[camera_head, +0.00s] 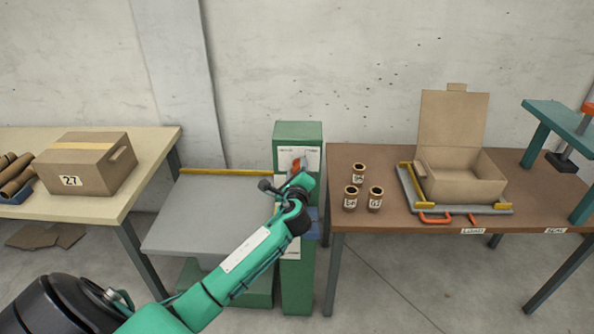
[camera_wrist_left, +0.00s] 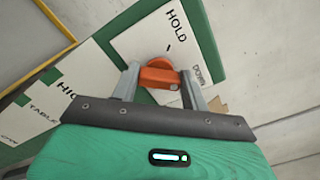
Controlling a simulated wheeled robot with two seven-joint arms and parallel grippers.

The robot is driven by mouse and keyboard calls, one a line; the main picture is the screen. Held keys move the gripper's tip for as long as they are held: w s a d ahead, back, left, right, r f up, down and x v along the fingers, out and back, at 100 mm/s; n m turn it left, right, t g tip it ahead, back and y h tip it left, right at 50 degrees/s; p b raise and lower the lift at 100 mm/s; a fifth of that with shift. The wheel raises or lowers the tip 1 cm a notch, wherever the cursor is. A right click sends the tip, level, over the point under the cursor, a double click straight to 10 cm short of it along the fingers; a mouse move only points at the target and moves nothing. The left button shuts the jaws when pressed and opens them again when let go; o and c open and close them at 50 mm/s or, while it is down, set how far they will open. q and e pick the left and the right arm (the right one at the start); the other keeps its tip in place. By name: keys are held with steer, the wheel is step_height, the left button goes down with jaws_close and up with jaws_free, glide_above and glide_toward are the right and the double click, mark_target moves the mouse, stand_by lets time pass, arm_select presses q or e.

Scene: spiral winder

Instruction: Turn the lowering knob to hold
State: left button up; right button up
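The lowering knob (camera_head: 296,165) is orange and sits on a white plate on the front of a green column. In the left wrist view the orange knob (camera_wrist_left: 158,76) lies on the plate (camera_wrist_left: 150,38), which has the words HOLD above and DOWN to the right. A small pale mark shows at the knob's lower right, on the DOWN side. My left gripper (camera_wrist_left: 160,82) has a finger on each side of the knob and appears closed against it. In the head view my left gripper (camera_head: 298,181) hides part of the plate. My right gripper is not in view.
A grey platform (camera_head: 205,215) adjoins the green column (camera_head: 297,131) on the left. A box marked 27 (camera_head: 92,165) stands on the left table. The brown table (camera_head: 400,225) at the right holds labelled tubes (camera_head: 350,197) and an open carton (camera_head: 460,180).

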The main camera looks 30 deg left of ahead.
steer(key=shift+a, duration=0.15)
arm_select(q)
steer(key=shift+f, duration=0.1)
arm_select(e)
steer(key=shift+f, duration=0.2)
arm_select(q)
steer(key=shift+f+n+b, duration=0.15)
steer(key=shift+n+b, duration=1.55)
steer(key=shift+n, duration=2.3)
steer(key=shift+f+n+b, duration=0.15)
steer(key=shift+n+b, duration=1.55)
steer(key=shift+n, duration=2.3)
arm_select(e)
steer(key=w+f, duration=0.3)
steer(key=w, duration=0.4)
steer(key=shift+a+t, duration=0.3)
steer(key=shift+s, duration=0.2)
arm_select(q)
steer(key=o, duration=1)
